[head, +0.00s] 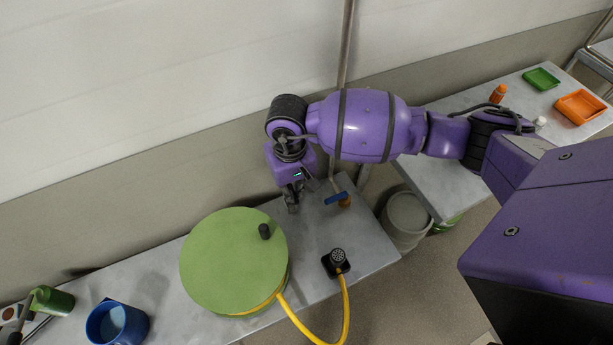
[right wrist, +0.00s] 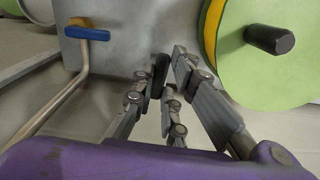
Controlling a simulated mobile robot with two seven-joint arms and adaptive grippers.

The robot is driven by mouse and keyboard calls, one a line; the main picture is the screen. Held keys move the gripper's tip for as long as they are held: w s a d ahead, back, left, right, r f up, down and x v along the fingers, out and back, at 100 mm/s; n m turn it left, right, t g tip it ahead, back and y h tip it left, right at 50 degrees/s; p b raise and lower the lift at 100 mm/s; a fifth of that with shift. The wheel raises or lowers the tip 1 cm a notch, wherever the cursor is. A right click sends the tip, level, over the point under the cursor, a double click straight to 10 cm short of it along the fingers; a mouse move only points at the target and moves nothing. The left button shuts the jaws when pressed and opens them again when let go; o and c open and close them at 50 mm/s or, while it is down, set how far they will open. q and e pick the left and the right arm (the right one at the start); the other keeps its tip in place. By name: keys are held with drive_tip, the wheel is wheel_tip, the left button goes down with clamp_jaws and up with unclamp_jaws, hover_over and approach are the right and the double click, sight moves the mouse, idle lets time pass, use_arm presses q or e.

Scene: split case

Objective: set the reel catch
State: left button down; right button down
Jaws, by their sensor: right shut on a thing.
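The reel (head: 225,262) is a round green drum with a black crank knob (head: 265,232) on its face and yellow hose on its rim. It stands on the grey bench. In the right wrist view the reel (right wrist: 235,75) is at the upper right. My right gripper (head: 292,205) is just behind the reel's right side, pointing down. In the right wrist view its fingers (right wrist: 165,78) are closed around a small dark piece beside the reel, apparently the catch. The fingers hide most of it, so its position is unclear. My left gripper is not in view.
A pipe with a blue valve handle (head: 336,198) stands right of the gripper. A black spray head (head: 337,262) on the yellow hose lies near the bench's right end. A blue cup (head: 115,323) and green bottle (head: 52,300) are left. A grey bin (head: 406,218) stands between the benches.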

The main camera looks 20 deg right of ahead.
drive_tip(key=shift+w+a+r+m, duration=0.1)
drive_tip(key=shift+w+a+m, duration=0.45)
drive_tip(key=shift+m, duration=2.3)
drive_tip(key=shift+w+a+f+m, duration=0.1)
drive_tip(key=shift+w+a+m, duration=0.4)
drive_tip(key=shift+m, duration=2.4)
drive_tip(key=shift+w+a+r+m, duration=0.1)
drive_tip(key=shift+w+a+m, duration=0.4)
drive_tip(key=shift+m, duration=2.35)
drive_tip(key=c, duration=1.8)
unclamp_jaws()
drive_tip(key=shift+o, duration=0.2)
